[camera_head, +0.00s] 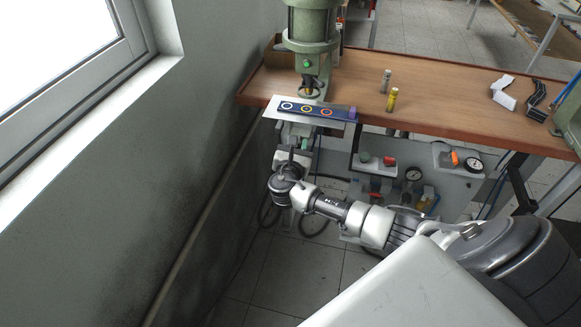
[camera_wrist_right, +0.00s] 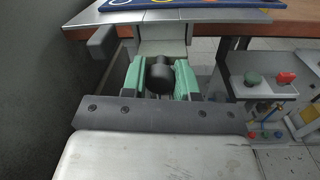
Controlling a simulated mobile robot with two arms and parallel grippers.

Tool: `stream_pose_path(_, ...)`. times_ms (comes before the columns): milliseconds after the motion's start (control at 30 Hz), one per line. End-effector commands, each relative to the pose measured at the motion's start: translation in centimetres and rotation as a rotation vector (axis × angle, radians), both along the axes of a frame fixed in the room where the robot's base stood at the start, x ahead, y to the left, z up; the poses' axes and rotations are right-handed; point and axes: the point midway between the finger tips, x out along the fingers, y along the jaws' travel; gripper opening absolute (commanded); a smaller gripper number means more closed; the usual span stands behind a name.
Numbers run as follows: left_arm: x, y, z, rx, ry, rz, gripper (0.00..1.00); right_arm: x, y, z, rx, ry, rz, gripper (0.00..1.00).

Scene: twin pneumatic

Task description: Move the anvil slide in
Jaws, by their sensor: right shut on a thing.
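The green pneumatic press (camera_head: 311,25) stands at the table's left end. The light grey anvil slide (camera_wrist_right: 162,47) runs out from under the blue plate towards me, with a black knob (camera_wrist_right: 160,78) on its near end. My right gripper (camera_wrist_right: 160,82) is shut on this knob, with its green fingers on either side. In the head view my right gripper (camera_head: 300,158) is below the front edge of the table, and the knob is hidden there. How far the slide sits under the press cannot be told. My left gripper is not in view.
A blue plate with coloured rings (camera_head: 305,109) lies on a metal sheet below the press. Yellow (camera_head: 392,99) and grey (camera_head: 386,80) cylinders stand on the wooden table (camera_head: 440,104). A wall with a window closes the left side.

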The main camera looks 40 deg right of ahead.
Motion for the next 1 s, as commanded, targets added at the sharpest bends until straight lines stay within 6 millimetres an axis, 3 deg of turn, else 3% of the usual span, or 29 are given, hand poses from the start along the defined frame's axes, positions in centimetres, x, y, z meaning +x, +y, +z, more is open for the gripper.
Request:
stream_pose_path(33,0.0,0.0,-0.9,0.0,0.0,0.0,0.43,0.7,-0.8,-0.4,-0.001,-0.001,-0.001,0.0)
stream_pose_path(200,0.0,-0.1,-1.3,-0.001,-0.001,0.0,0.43,1.9,-2.2,-0.2,0.002,0.001,0.0,0.0)
stream_pose_path(500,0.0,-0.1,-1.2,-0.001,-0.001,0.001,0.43,2.0,-2.4,0.1,0.001,0.0,0.0,0.0)
stream_pose_path(533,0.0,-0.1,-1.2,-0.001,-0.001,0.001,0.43,2.0,-2.4,0.1,0.001,-0.001,0.0,0.32)
stream_pose_path(667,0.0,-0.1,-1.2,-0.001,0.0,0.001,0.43,2.0,-2.4,0.0,0.001,0.0,0.0,0.52)
stream_pose_path(1000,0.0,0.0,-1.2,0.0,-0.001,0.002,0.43,1.7,-2.1,-0.1,0.001,0.001,0.001,0.54)
